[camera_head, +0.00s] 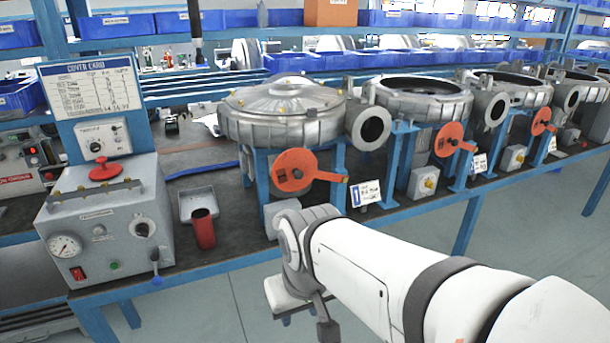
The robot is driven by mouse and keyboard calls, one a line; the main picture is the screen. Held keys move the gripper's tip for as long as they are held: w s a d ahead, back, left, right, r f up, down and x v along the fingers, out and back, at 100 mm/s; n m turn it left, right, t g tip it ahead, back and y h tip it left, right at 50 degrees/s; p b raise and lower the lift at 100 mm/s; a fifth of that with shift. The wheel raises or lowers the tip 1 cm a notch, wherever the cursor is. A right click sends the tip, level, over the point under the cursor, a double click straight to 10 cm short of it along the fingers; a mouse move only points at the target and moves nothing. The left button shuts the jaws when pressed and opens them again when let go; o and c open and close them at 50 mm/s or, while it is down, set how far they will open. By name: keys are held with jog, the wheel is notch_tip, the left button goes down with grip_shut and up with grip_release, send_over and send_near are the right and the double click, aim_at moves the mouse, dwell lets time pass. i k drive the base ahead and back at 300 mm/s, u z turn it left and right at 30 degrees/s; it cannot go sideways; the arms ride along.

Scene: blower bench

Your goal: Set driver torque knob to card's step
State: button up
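The cover card (96,93) is a white printed table on a blue board at the left; its rows are too small to read. Below it is a pale control box (115,134) with a small round dark knob (97,147) on its face. Its label and the knob's setting are too small to read. A dark tool, perhaps the driver (196,32), hangs at the upper left. My white arm reaches in from the lower right, its wrist (300,245) in front of the bench, well right of the knob. My gripper (305,317) is only partly visible and its fingers cannot be made out clearly.
A grey test box (150,190) with a red star handle (105,170), gauge and lever stands below the control box. A red cup (203,230) and grey tray (198,200) are beside it. Several blower housings (285,125) with orange discs line the bench. Floor in front is clear.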

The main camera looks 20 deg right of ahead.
aim_at(95, 147)
jog(key=u, duration=0.45)
jog(key=k, duration=1.35)
jog(key=u, duration=0.9)
jog(key=i, duration=2.6)
jog(key=z, duration=0.9)
jog(key=i, duration=0.45)
jog(key=z, duration=0.5)
